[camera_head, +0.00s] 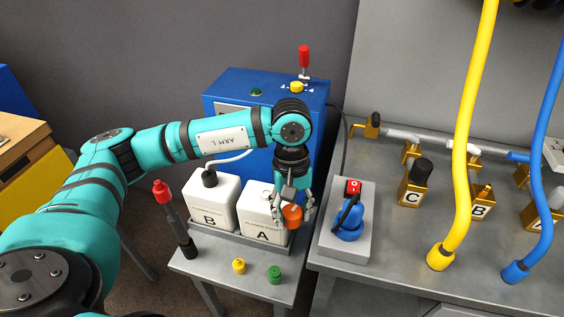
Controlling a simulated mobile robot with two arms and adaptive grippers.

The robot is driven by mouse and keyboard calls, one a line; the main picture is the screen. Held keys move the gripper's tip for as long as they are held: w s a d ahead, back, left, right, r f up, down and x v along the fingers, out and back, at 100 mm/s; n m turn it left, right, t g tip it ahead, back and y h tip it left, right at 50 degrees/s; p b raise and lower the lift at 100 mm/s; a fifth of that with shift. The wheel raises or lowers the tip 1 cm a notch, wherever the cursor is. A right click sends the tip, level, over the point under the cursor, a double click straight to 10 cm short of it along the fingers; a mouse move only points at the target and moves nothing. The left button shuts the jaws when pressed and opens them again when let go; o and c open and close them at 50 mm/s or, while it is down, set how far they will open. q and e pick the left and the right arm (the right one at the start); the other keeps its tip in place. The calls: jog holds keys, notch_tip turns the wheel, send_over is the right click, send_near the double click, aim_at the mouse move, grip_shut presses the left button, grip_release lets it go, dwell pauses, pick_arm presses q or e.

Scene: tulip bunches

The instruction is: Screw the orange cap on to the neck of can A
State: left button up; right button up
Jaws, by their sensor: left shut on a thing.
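Can A (262,224) is a white can marked with a black A, standing in a grey tray beside can B (208,206). The orange cap (292,214) is between the fingers of my left gripper (292,213), which is shut on it. The cap is in front of the right side of can A. My right gripper is not in view.
A yellow cap (239,266) and a green cap (275,273) sit on the small grey table (213,267). A red-tipped tool (170,215) stands at its left edge. A blue cabinet (235,88) is behind. A blue device (348,222) and hoses are on the right bench.

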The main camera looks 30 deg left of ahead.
pick_arm(q)
jog(key=w+a+n+t+p, duration=0.1)
jog(key=w+a+n+p, duration=0.1)
jog(key=n, duration=0.7)
jog(key=w+a+f+n+t+p, duration=0.1)
jog(key=w+a+n+p, duration=0.2)
jog(key=a+n, duration=0.3)
jog(key=w+a+n+t+y+p, duration=0.1)
jog(key=w+a+n+p, duration=0.2)
jog(key=n, duration=0.8)
jog(key=shift+w+a+f+n, duration=0.3)
jog(key=shift+w+a+n, duration=0.1)
jog(key=shift+w+a, duration=0.35)
jog(key=shift+a+f+n, duration=0.1)
jog(key=shift+a+n, duration=0.05)
jog(key=shift+n, duration=0.15)
jog(key=shift+w+f, duration=0.1)
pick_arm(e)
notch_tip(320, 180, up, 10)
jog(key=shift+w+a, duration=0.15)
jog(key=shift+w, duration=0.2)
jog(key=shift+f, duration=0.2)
